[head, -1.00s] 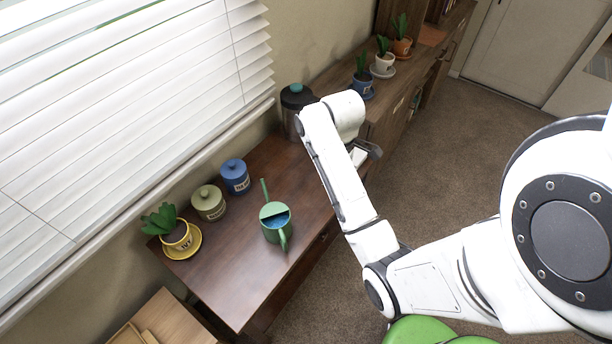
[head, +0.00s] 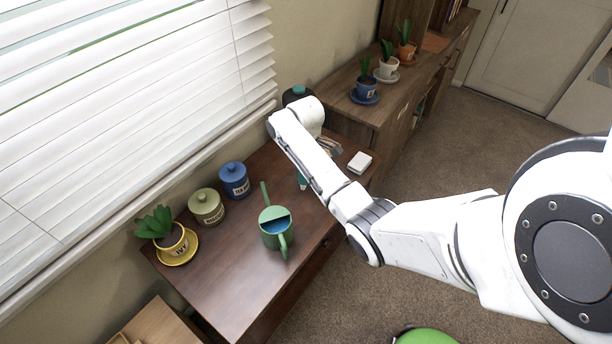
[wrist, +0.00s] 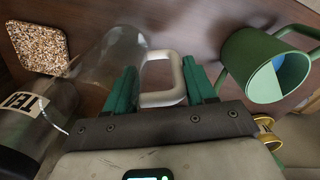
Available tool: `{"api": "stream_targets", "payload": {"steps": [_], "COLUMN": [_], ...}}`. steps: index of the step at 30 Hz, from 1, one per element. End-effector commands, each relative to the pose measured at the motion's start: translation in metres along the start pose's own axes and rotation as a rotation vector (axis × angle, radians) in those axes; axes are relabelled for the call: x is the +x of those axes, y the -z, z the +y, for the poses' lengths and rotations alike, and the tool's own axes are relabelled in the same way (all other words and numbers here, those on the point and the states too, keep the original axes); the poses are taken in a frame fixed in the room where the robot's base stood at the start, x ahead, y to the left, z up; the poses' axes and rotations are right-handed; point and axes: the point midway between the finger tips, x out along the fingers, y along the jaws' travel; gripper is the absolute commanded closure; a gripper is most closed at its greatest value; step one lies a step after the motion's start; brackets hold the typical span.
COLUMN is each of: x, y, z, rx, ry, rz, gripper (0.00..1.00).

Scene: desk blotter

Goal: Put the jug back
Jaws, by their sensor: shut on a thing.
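The jug (wrist: 108,58) is clear, with a pale handle (wrist: 165,82). In the wrist view it lies at the upper left, close to the dark brown desk top. My gripper (wrist: 160,84) has two green fingers, one on each side of the handle, and is shut on it. I cannot tell whether the jug touches the desk. In the head view my arm hides the jug; a bit of green fingertip (head: 302,181) shows below the arm.
A green watering can (head: 276,228) stands close by, also at right in the wrist view (wrist: 250,68). A speckled square mat (wrist: 38,46) and a labelled metallic canister (wrist: 28,118) are left. Blue (head: 234,181) and green (head: 207,208) canisters, a potted plant (head: 172,240) and a white box (head: 360,162) stand around.

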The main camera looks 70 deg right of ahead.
Motion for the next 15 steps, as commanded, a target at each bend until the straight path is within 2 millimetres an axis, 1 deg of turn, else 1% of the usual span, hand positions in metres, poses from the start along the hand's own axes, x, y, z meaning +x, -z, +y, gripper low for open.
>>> {"api": "stream_targets", "payload": {"steps": [1,3,6,15], "x": [0.009,0.018,0.025,0.027], "y": [-0.001,-0.002,-0.001,-0.001], "z": [-0.001,-0.001,-0.001,-0.001], "rx": [0.001,0.001,0.001,0.001], "ry": [0.004,0.003,0.001,0.001], "rz": [-0.003,-0.002,-0.002,-0.001], "gripper": [1.00,1.00,1.00,1.00]}}
